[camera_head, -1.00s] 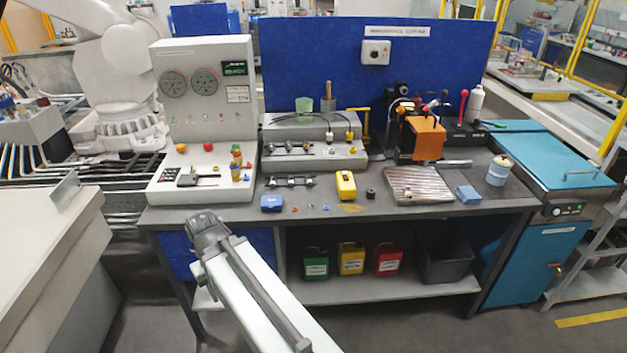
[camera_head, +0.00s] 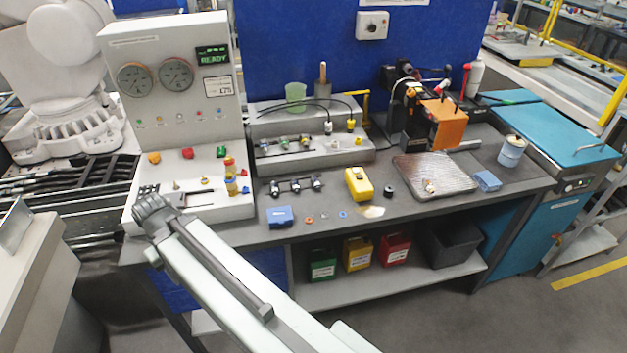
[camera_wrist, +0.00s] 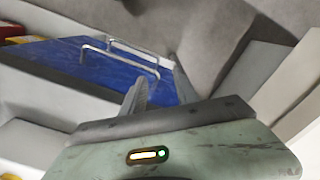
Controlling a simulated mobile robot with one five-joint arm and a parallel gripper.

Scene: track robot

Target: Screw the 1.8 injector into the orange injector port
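My gripper (camera_wrist: 160,85) shows in the wrist view with two dark fingers spread apart and nothing seen between them. It points toward a blue panel with metal handles, away from the benchtop parts. In the head view my arm crosses the lower left, and the gripper's tips cannot be made out. A grey test bench (camera_head: 172,62) with gauges and a "READY" display stands at left. Small brass-coloured parts and a red, yellow and blue stack (camera_head: 230,176) stand on its deck. A dark rail with several fittings (camera_head: 295,186) lies beside it. I cannot tell the 1.8 injector or the orange port apart.
The dark workbench (camera_head: 400,212) also holds a blue box (camera_head: 280,216), a yellow meter (camera_head: 359,184), small rings, a metal tray (camera_head: 434,174) and an orange block (camera_head: 443,124). Coloured canisters stand on the shelf below. A pale counter edge is at far left; grey floor is at lower right.

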